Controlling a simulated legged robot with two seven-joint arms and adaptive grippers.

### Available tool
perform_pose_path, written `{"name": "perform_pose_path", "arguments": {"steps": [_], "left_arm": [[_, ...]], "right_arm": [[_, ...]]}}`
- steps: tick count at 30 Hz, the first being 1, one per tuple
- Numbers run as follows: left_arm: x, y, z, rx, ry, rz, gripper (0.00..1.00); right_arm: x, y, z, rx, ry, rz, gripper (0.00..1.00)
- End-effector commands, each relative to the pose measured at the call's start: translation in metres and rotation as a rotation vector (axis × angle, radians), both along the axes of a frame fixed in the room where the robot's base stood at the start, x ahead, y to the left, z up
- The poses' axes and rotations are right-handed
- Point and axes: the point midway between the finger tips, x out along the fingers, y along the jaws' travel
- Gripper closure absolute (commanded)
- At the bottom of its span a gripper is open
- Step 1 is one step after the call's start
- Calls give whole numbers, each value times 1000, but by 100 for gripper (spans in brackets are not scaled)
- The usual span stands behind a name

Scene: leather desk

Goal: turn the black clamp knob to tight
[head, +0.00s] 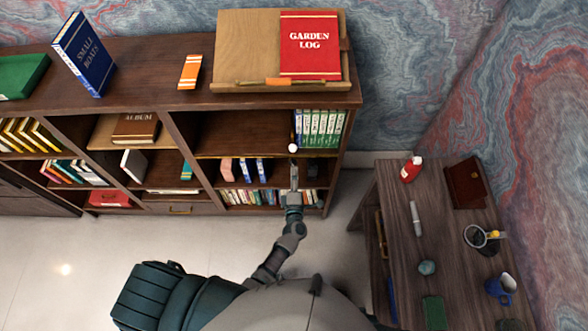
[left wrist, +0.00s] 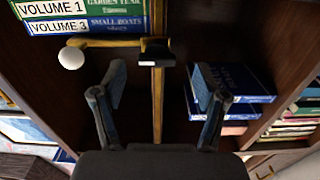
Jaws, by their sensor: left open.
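In the head view my left gripper (head: 294,168) reaches toward the shelf front, just below the white ball (head: 292,148). The knob cannot be made out there. My right gripper is not in view.
A bookcase (head: 345,150) holds several books and stands along the wall.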

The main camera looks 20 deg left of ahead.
Motion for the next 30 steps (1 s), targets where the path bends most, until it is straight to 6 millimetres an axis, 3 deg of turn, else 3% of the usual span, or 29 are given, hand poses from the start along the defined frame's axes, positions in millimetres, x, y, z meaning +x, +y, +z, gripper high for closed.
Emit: {"name": "perform_pose_path", "arguments": {"steps": [6,12,30], "left_arm": [[-48,-14,-2,-1,4,0,27],[-74,-21,-2,-1,3,1,27],[-79,-23,-2,0,3,0,27]], "right_arm": [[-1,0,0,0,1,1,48],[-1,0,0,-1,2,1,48],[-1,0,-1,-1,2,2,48]]}}
